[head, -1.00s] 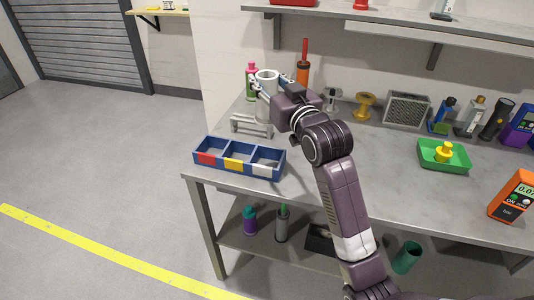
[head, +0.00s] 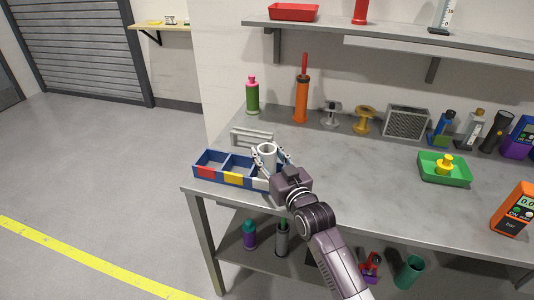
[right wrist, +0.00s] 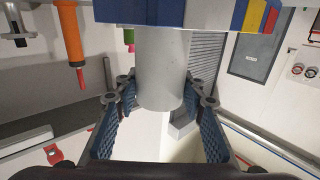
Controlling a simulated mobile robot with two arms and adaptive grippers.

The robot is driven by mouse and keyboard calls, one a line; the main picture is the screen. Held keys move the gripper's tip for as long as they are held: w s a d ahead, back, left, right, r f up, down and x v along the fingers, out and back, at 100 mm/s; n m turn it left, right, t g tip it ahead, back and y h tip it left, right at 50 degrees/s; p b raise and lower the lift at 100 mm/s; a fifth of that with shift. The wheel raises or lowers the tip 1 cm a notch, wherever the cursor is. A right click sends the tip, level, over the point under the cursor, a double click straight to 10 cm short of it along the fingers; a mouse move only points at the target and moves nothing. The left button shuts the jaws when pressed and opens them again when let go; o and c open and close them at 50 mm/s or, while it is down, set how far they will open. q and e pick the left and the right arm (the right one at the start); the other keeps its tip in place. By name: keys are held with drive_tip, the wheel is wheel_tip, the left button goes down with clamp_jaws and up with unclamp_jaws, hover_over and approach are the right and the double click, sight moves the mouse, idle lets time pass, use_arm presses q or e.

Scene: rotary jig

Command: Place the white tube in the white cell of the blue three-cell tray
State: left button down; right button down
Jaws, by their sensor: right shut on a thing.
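The blue three-cell tray (head: 209,158) lies at the left end of the bench, with red, yellow and white labels from left to right. The white tube (head: 267,151) is upright at the white cell, the right one. My right gripper (head: 271,159) is shut around the tube from the front right. In the right wrist view, which is upside down, the tube (right wrist: 162,65) is between the fingers (right wrist: 160,100) and the tray (right wrist: 205,14) is at the top edge. The tube's lower end is hidden at the tray, so I cannot tell whether it touches the cell floor. My left gripper is out of view.
A grey rack (head: 251,136) stands just behind the tray. A green and pink bottle (head: 252,97) and an orange tool (head: 301,100) stand at the back. A green tray (head: 444,172) lies to the right. The bench middle is clear.

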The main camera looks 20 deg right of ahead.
drive_tip(key=shift+f, duration=0.1)
drive_tip(key=c, duration=1.2)
unclamp_jaws()
drive_tip(key=shift+c, duration=0.2)
drive_tip(key=s+d+b, duration=0.1)
drive_tip(key=s, duration=1.1)
drive_tip(key=shift+d, duration=0.2)
